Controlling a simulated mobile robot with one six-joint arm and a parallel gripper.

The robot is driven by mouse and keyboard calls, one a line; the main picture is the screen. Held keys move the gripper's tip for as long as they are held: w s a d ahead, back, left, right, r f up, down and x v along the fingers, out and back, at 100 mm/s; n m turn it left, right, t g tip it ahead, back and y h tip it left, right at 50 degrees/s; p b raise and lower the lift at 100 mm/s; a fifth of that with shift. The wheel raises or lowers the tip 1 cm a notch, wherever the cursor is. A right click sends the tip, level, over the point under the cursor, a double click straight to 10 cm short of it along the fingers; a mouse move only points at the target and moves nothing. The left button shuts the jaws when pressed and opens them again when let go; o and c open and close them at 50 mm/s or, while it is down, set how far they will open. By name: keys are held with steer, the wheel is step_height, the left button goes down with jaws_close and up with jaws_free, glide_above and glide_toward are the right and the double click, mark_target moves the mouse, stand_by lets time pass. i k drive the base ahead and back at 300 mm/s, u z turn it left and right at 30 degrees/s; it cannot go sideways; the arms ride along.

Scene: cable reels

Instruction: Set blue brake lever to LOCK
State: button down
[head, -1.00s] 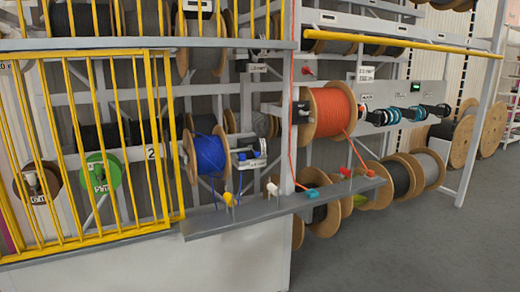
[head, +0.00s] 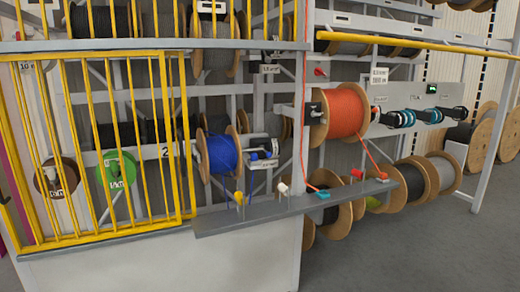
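A reel of blue cable (head: 222,153) hangs on the rack behind the ledge, left of centre. Just right of it is a pale bracket with small blue and dark parts (head: 262,155). This may be the blue brake lever, but it is too small to tell its shape or setting. No LOCK marking can be read. My gripper is not in view.
A grey ledge (head: 250,217) juts out below the reels, with yellow (head: 239,198), white (head: 282,188) and red (head: 356,174) pieces on it. A yellow barred gate (head: 125,140) covers the left side. An orange cable reel (head: 345,112) hangs right of centre. Floor at right is clear.

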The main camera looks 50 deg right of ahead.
mark_target(269, 154)
steer(key=u, duration=4.55)
steer(key=i, duration=0.1)
steer(key=z, duration=3.2)
steer(key=k, duration=0.95)
steer(key=z, duration=3.4)
steer(key=i, duration=0.15)
steer(key=u, duration=1.9)
